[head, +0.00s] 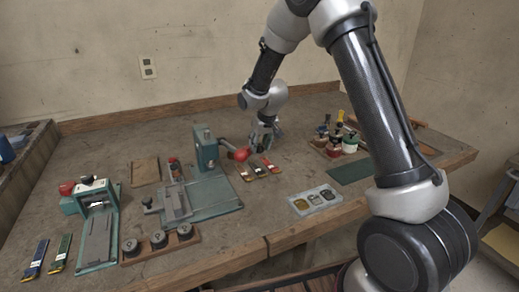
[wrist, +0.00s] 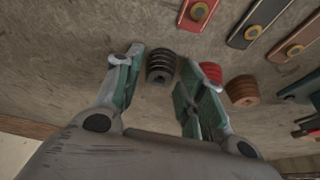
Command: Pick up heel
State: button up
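A dark ribbed round piece (wrist: 160,62), likely a heel, sits on the bench between the two fingers of my gripper (wrist: 158,72) in the wrist view. The fingers are apart, with a visible gap on the left side of the piece; I cannot tell if the right finger touches it. A red ribbed piece (wrist: 211,72) is partly hidden behind the right finger. A brown ribbed piece (wrist: 241,90) stands farther right. In the head view my gripper (head: 264,136) is low over the back of the bench, and the pieces by it are too small or hidden to make out.
Flat strips with gold discs (wrist: 197,12) lie near the pieces. A green press with a red knob (head: 207,150) stands left of my gripper. Jars on a wooden tray (head: 333,151) stand to its right. A grey tray (head: 314,200) lies near the bench's front edge.

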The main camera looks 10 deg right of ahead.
jog(key=c, duration=0.7)
